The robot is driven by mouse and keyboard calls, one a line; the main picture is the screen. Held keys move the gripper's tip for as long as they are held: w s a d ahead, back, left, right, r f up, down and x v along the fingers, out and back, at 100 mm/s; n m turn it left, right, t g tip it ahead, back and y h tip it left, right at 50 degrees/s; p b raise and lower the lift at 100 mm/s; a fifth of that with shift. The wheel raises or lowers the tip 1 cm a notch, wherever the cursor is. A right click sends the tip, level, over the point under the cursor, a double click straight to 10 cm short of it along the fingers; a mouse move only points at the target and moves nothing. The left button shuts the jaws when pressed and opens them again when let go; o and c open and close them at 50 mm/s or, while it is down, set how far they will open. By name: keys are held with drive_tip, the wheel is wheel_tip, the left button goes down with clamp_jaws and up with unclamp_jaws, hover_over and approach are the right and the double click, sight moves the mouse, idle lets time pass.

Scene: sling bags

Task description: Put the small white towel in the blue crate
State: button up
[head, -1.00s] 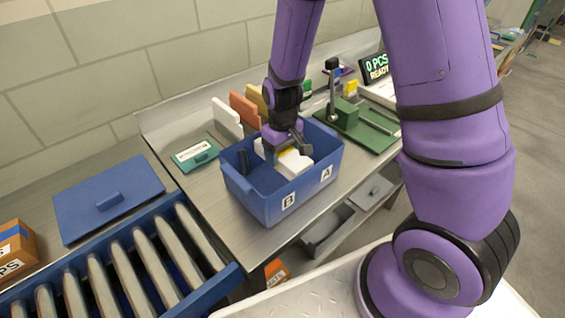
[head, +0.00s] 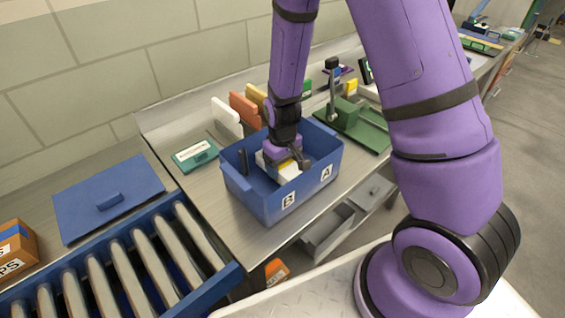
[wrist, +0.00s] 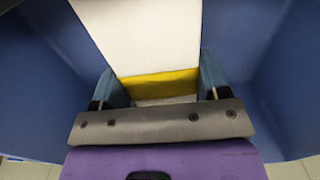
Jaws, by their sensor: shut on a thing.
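The blue crate (head: 307,190) stands on the metal bench, with letter labels A and B on its outer walls. My gripper (head: 282,164) reaches down inside it. In the wrist view, my gripper's two fingers (wrist: 160,80) are shut on the small white towel (wrist: 140,35), which has a yellow band across it. Blue crate walls rise on both sides of it. In the head view, the towel (head: 287,173) shows low between the crate walls, partly hidden by the gripper. I cannot tell whether it touches the crate floor.
A dark upright piece (head: 243,160) is at the crate's left inner side. White, orange and tan panels (head: 243,108) stand behind the crate. A green fixture (head: 355,125) is to the right, a teal box (head: 195,154) to the left. A blue lid (head: 105,205) and roller conveyor (head: 135,265) lie farther left.

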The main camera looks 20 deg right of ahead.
drive_tip(key=shift+f, duration=0.2)
drive_tip(key=o, duration=1)
wheel_tip(320, 180, up, 12)
wheel_tip(320, 180, up, 8)
drive_tip(key=t, duration=0.1)
hover_over(291, 166)
drive_tip(key=s+d+r+m+t, duration=0.1)
drive_tip(key=s+r, duration=0.4)
drive_tip(key=s, duration=0.1)
drive_tip(key=s+d+r+m+t, duration=0.1)
drive_tip(key=s+d+r, duration=0.1)
drive_tip(key=s+r, duration=0.4)
drive_tip(key=s+d+r+m+t, duration=0.1)
drive_tip(key=s+d+r+t, duration=0.1)
drive_tip(key=s+r, duration=0.4)
drive_tip(key=shift+s+d+r+m, duration=0.15)
drive_tip(key=shift+s+m, duration=0.15)
drive_tip(key=shift+s, duration=0.25)
